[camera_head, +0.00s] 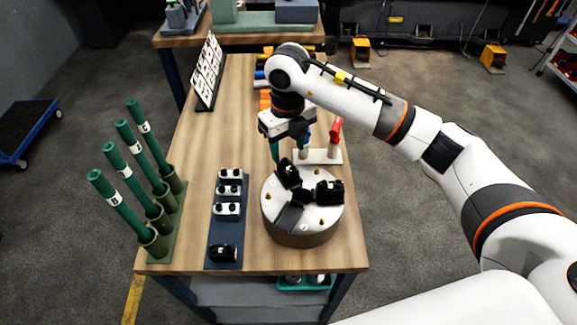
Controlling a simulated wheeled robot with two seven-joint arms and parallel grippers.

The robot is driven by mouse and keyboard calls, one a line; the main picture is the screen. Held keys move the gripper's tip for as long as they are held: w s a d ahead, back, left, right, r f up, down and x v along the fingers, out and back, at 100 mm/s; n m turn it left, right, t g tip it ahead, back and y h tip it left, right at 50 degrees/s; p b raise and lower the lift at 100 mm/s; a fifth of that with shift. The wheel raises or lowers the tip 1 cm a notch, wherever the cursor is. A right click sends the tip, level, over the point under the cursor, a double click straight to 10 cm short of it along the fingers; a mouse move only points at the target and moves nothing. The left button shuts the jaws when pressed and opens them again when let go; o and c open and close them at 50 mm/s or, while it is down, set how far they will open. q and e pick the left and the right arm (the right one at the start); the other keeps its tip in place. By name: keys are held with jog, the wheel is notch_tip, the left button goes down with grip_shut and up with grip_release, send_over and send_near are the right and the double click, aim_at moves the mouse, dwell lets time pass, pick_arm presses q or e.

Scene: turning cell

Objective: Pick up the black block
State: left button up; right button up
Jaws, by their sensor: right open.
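A black block (222,253) lies at the near end of a blue rack (224,232) on the wooden table. Black jaw blocks (328,191) also sit on the round metal chuck (275,190), to the right of the rack. One of them stands at the back of the chuck. My right gripper (290,146) is open, pointing down behind and above the chuck's back edge, apart from the black block on the rack. Whether anything is between its fingers is hard to see. My left gripper is out of view.
Several silver blocks (228,190) sit on the rack. Green tubes (121,205) stand in holders (155,243) at the left edge. A white stand (325,157) with a red-topped tool (335,130) is behind the chuck. A sign board (208,72) stands farther back. Bare wood lies left of the rack.

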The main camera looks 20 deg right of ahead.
aim_at(289, 165)
jog(key=shift+f, duration=0.55)
jog(key=shift+w+f, duration=0.15)
jog(key=shift+f, duration=0.1)
jog(key=f+p, duration=0.2)
jog(key=f, duration=0.2)
jog(key=shift+s+f+p, duration=0.15)
jog(key=shift+s+p, duration=0.05)
jog(key=shift+p, duration=0.15)
jog(key=shift+d+f, duration=0.1)
jog(key=shift+f, duration=0.25)
jog(key=shift+w+f, duration=0.1)
jog(key=shift+f, duration=0.1)
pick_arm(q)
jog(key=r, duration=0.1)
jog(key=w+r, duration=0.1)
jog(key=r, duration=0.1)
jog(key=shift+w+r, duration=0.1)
pick_arm(e)
jog(key=shift+r, duration=0.1)
grip_shut()
